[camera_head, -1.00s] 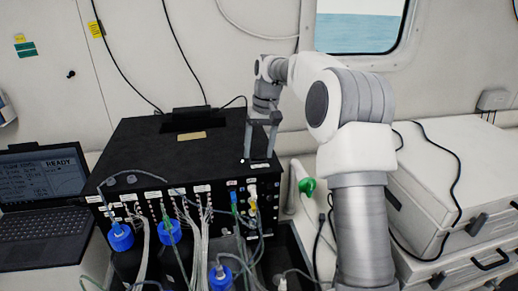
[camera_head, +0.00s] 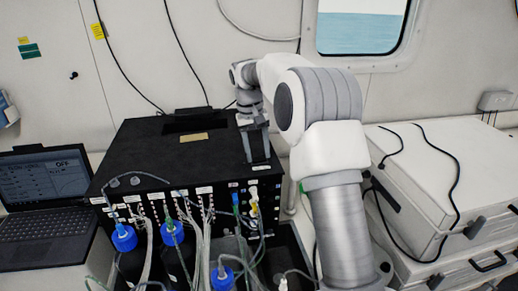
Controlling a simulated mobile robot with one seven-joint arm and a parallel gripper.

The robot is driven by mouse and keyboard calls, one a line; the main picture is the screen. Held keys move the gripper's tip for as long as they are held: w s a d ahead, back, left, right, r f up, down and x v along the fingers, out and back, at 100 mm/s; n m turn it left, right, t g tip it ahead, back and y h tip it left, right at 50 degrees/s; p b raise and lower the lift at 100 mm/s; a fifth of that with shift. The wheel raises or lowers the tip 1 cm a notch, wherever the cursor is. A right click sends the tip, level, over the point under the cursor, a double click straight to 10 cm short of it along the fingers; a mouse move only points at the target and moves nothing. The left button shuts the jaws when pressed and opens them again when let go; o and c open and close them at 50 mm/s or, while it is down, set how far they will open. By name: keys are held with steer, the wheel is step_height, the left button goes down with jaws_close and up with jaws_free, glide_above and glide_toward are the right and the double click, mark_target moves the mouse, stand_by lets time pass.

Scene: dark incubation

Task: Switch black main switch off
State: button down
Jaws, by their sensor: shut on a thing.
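The black instrument box (camera_head: 150,158) stands in the middle, with labels, tubes and cables along its front. My gripper (camera_head: 257,158) points down at the right front part of the box top. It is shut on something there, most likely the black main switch. The switch itself is hidden by the dark fingers and blends with the black top. The laptop (camera_head: 45,178) at the left shows "OFF" on its screen.
Blue-capped bottles (camera_head: 123,237) with several tubes stand before the box. White cases (camera_head: 445,180) with a black cable lie at the right. The window (camera_head: 362,30) is behind my arm. The left part of the box top is clear.

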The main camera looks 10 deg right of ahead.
steer(key=shift+c, duration=1.4)
jaws_free()
step_height(320, 180, up, 17)
steer(key=a+p, duration=0.2)
steer(key=shift+a, duration=0.2)
steer(key=shift+r, duration=0.1)
